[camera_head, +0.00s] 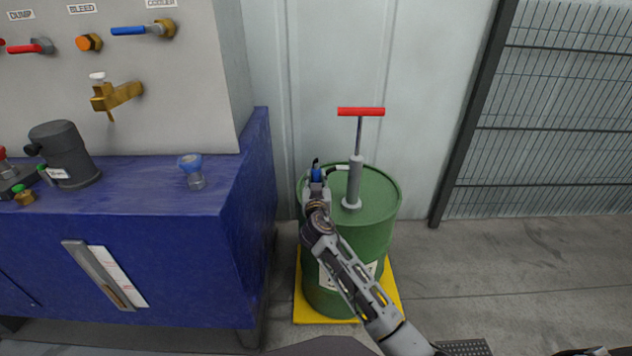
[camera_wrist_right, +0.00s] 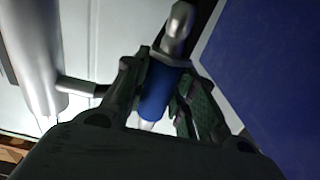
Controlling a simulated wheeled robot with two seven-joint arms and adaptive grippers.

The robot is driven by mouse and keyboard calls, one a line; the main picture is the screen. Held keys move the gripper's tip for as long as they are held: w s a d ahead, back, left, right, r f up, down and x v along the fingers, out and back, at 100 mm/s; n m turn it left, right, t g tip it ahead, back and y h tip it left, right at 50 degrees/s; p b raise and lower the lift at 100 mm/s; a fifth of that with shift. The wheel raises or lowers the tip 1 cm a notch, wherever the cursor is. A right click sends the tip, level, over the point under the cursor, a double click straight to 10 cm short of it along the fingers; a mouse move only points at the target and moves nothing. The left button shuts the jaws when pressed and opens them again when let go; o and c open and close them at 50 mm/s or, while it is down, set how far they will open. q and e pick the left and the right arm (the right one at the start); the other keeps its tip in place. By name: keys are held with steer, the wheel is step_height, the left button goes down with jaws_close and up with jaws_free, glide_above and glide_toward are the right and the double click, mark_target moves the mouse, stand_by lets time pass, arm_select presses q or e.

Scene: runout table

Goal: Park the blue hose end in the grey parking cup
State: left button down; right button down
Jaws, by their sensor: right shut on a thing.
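The blue hose end (camera_head: 317,175) is at the left side of the green drum's top, between the fingers of my right gripper (camera_head: 315,186). In the right wrist view, the hose end (camera_wrist_right: 155,95) is a blue sleeve with a silver metal tip, and both fingers close on its sides. The pump's short side spout points toward it; whether they touch is unclear. I cannot identify the grey parking cup for certain; a dark grey can-like vessel (camera_head: 65,158) stands on the blue bench at the left. My left gripper is not in view.
The grey hand pump (camera_head: 354,183) with a red handle stands on the green drum (camera_head: 381,195). A blue-topped clear piece (camera_head: 193,172) stands near the right end of the blue bench (camera_head: 130,190). Valves project from the grey panel (camera_head: 190,100) above. A mesh fence (camera_head: 560,110) stands right.

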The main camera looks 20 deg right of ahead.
stand_by(0.6)
stand_by(0.7)
steer(key=shift+f+b, duration=2.4)
steer(key=shift+b, duration=0.35)
stand_by(0.7)
steer(key=c, duration=1.1)
jaws_free()
steer(key=shift+s+a, duration=0.1)
steer(key=shift+v, duration=3.65)
